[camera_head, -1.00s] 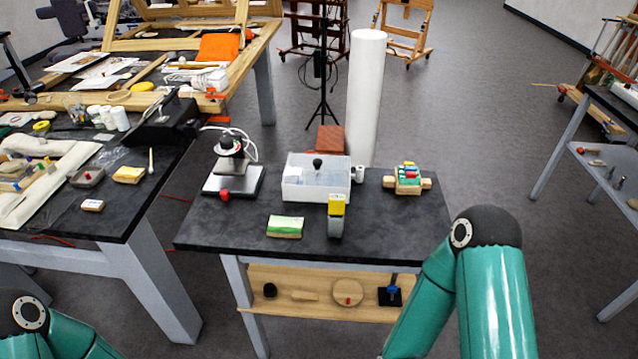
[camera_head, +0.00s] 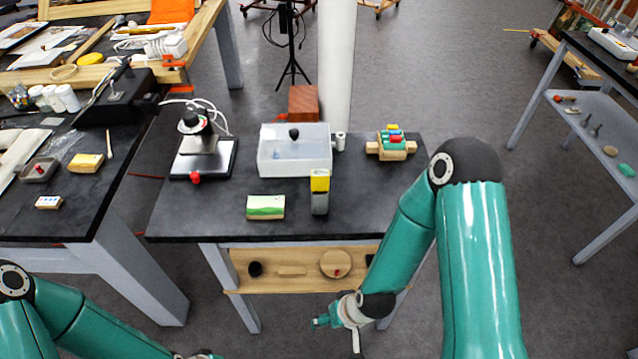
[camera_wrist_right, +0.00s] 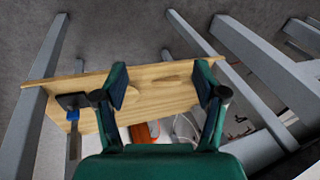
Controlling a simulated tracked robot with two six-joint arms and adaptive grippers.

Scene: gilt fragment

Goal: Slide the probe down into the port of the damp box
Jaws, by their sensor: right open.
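The damp box appears to be the pale, translucent box (camera_head: 272,163) on the small dark table, with a dark round knob-like part (camera_head: 294,133) at its top; I cannot make out the port. A grey rod with a blue collar (camera_wrist_right: 73,116) stands on a dark square base (camera_wrist_right: 72,101) at the left of the right wrist view. It may be the probe; my right arm hides it in the head view. My right gripper (camera_head: 322,321) is low before the lower shelf. Its fingers (camera_wrist_right: 161,86) are open and empty. My left gripper (camera_head: 203,355) barely shows at the bottom edge.
The wooden shelf (camera_head: 300,284) under the table holds a round wooden disc (camera_head: 335,263) and small pieces. A yellow-topped grey block (camera_head: 320,196), a green-and-white block (camera_head: 265,207) and a lamp-like stand (camera_head: 203,150) are on the tabletop. Table legs (camera_head: 229,293) flank the shelf.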

